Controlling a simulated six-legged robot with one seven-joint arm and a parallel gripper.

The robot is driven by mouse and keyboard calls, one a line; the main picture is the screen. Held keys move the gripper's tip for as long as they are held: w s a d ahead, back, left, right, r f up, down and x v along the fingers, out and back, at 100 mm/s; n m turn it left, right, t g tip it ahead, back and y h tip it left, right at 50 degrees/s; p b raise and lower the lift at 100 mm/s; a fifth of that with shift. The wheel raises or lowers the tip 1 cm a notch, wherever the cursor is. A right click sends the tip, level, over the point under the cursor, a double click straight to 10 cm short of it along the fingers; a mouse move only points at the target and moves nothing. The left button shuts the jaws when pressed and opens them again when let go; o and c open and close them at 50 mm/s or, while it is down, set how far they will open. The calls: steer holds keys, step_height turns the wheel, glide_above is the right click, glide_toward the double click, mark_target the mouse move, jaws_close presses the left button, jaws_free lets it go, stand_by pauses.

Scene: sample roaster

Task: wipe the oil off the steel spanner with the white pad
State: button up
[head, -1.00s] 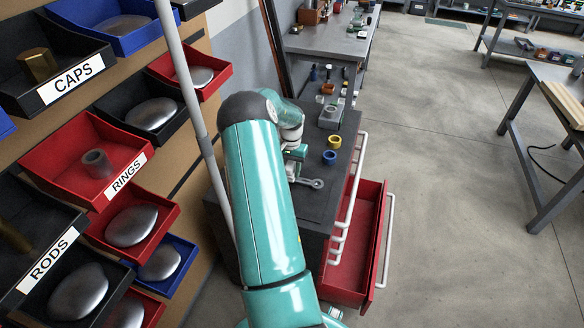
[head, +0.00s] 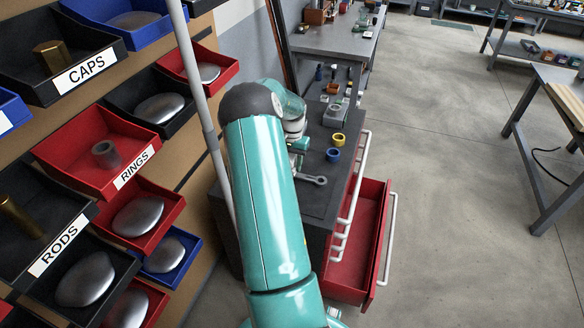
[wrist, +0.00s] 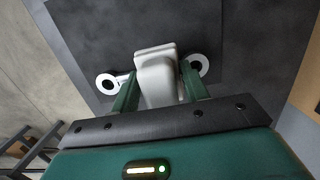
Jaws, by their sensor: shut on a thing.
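The steel spanner lies on a dark mat on top of the bench; its ring end (head: 316,180) shows in the head view, the rest is hidden behind my arm. In the wrist view both ring ends of the spanner (wrist: 107,84) stick out on either side of the white pad (wrist: 155,66), which covers its middle. My gripper (wrist: 158,88) is shut on the white pad and holds it over the spanner's shaft. I cannot tell whether the pad touches the steel. No oil can be made out. In the head view my gripper (head: 297,160) is mostly hidden by my arm.
A yellow ring (head: 338,140) and a blue ring (head: 333,155) stand on the bench near the spanner. A red drawer (head: 358,250) hangs open at the bench's right side. Bins of parts (head: 100,150) fill the rack on the left.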

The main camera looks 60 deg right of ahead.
mark_target(291, 158)
steer(key=shift+r, duration=2.05)
steer(key=shift+s, duration=0.1)
